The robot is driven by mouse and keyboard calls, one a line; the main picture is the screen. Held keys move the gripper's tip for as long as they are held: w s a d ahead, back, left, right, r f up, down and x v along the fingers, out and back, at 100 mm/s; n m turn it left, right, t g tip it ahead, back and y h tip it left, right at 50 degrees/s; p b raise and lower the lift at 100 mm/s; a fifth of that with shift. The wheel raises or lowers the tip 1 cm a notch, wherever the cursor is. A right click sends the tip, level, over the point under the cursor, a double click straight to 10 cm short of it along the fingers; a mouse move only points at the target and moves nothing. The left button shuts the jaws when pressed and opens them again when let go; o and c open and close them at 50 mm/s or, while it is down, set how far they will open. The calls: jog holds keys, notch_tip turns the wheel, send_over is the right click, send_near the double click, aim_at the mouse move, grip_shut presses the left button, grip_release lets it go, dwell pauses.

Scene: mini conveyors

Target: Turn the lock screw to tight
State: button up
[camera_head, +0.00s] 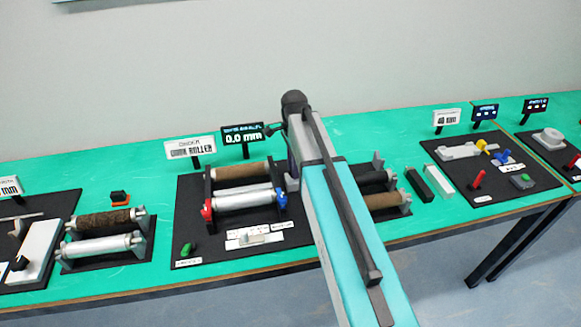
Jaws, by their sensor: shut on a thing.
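A roller station on a black base (215,245) stands left of my arm. It has a brown roller (240,171) behind a silver roller (243,199). A red knob (206,210) is at the silver roller's left end and a blue knob (281,202) at its right end, close to my arm. I cannot tell which part is the lock screw, or whether it is tight. My arm reaches over the station's right side. My gripper is hidden behind the arm, so what it holds does not show.
A "0.0 mm" display (243,137) and a roller sign (190,148) stand behind the station. A green button (187,249) is at its front left. More rollers (383,200) are right of my arm. Black and white blocks (438,180) lie farther right. Green table (150,170) is clear at the back left.

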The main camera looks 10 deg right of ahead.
jog(key=shift+m, duration=0.6)
jog(key=o, duration=1)
jog(key=shift+o, duration=0.2)
jog(key=shift+r, duration=0.15)
